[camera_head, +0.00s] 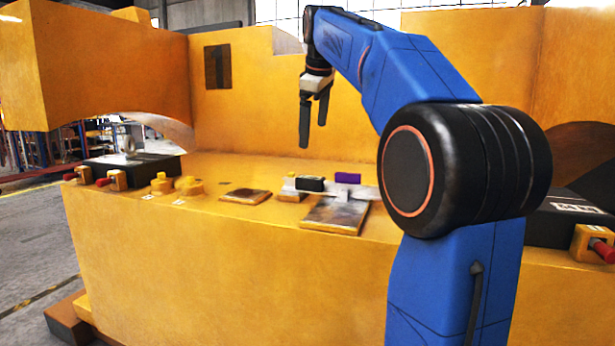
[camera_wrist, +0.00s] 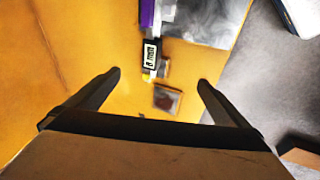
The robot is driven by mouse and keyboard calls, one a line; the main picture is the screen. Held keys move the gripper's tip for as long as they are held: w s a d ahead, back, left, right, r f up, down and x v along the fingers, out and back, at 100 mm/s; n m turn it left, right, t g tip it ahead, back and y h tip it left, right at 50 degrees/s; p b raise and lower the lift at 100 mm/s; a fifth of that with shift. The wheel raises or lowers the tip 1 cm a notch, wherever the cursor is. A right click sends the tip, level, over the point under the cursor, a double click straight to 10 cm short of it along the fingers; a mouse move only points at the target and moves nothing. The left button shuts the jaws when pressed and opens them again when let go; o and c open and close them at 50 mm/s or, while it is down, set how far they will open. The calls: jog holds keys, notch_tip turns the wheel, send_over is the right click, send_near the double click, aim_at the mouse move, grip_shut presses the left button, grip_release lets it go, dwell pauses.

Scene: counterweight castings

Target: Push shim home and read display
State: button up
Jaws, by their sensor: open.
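My gripper (camera_head: 313,135) is open and empty, pointing down above the yellow casting's ledge. Its fingers also frame the wrist view (camera_wrist: 160,76). Below sits a small black unit (camera_head: 310,184) with a pale display (camera_wrist: 150,53); the turned lettering looks like "8 mm", but is too small to read surely. Beside it is a purple block (camera_head: 347,178), which also shows at the top of the wrist view (camera_wrist: 147,13). A thin silver bar lies under both. A grey metal plate (camera_head: 335,216) lies in front. I cannot tell which piece is the shim.
A smaller metal plate (camera_head: 245,196) lies to the left on the ledge, with yellow knobs (camera_head: 189,186) further left. Black boxes with red-handled clamps (camera_head: 110,179) stand at the ledge's left end and right side. Tall yellow walls (camera_head: 240,110) rise behind.

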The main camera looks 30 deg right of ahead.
jog(key=w+d+f, duration=0.3)
jog(key=w+f, duration=0.2)
jog(key=f, duration=0.2)
jog(key=shift+w+f, duration=0.3)
jog(key=shift+f, duration=0.1)
jog(key=shift+r, duration=0.15)
dwell(0.6)
jog(key=v, duration=0.9)
jog(key=shift+s+r, duration=0.2)
jog(key=shift+r, duration=0.15)
jog(key=s+a+f+m, duration=0.4)
jog(key=s+a+f, duration=0.9)
jog(key=s+f, duration=0.3)
jog(key=s+a+f+m, duration=0.1)
jog(key=s+a+f, duration=0.1)
jog(key=s+f, duration=0.3)
jog(key=s+a+f+m+y, duration=0.1)
jog(key=s+f, duration=0.5)
jog(key=f, duration=0.6)
jog(key=s+a+f+m, duration=0.1)
jog(key=s+a+f, duration=0.2)
jog(key=s+f, duration=0.3)
notch_tip(320, 180, down, 3)
jog(key=shift+f+m+t+y, duration=0.2)
jog(key=shift+m+t+y, duration=0.1)
